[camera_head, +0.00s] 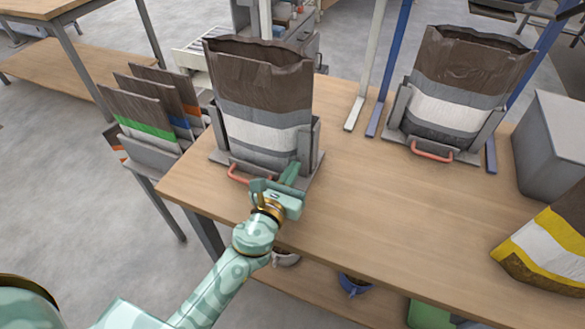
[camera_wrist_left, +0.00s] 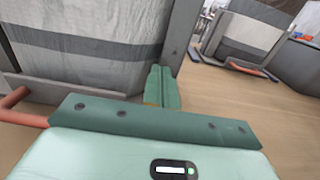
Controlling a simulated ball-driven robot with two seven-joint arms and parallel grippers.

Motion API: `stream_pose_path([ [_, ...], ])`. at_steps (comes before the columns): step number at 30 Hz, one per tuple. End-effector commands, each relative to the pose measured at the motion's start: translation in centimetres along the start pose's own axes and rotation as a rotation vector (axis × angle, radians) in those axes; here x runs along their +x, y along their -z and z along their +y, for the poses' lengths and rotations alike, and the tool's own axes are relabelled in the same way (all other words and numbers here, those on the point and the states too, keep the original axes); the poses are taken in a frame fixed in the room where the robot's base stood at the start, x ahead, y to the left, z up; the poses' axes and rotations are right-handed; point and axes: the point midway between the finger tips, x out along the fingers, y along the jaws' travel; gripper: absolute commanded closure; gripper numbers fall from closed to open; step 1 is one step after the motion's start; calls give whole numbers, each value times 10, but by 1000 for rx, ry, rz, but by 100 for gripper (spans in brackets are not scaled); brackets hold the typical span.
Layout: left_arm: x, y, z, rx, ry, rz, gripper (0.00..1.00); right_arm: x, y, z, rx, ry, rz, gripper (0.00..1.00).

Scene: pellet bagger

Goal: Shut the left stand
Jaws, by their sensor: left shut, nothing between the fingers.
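The left stand (camera_head: 312,145) is a grey metal holder on the wooden table, with side plates and a red handle (camera_head: 238,176) low at its front. An open brown, grey and white bag (camera_head: 262,105) stands upright in it. My left gripper (camera_head: 291,172) is shut and empty at the front right corner of the stand. In the left wrist view its closed fingers (camera_wrist_left: 163,88) point along the stand's right side plate (camera_wrist_left: 180,35); whether they touch it I cannot tell. The red handle (camera_wrist_left: 18,108) shows at the left there. My right gripper is not in view.
A second stand (camera_head: 396,125) with a similar open bag (camera_head: 462,80) and red handle is at the right. A grey box (camera_head: 550,140) and a yellow-striped bag (camera_head: 550,240) are at the right edge. A rack of folded bags (camera_head: 150,105) is beyond the table's left edge. The middle tabletop (camera_head: 390,210) is clear.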

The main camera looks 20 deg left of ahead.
Motion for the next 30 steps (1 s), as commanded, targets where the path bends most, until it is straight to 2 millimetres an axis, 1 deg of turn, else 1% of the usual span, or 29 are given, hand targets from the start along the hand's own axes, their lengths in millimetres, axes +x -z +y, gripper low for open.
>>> stream_pose_path([
  [3,4,0,0,-1,0,1,100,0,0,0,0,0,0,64],
  [15,6,0,0,-2,0,0,100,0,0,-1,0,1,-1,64],
  [19,12,-1,0,-3,0,-1,100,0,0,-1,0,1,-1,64],
  [23,24,-1,0,-1,0,-2,100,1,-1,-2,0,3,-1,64],
  [26,39,0,0,0,1,-2,100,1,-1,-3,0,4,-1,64],
  [30,64,0,0,-1,0,-2,100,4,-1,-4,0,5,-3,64],
])
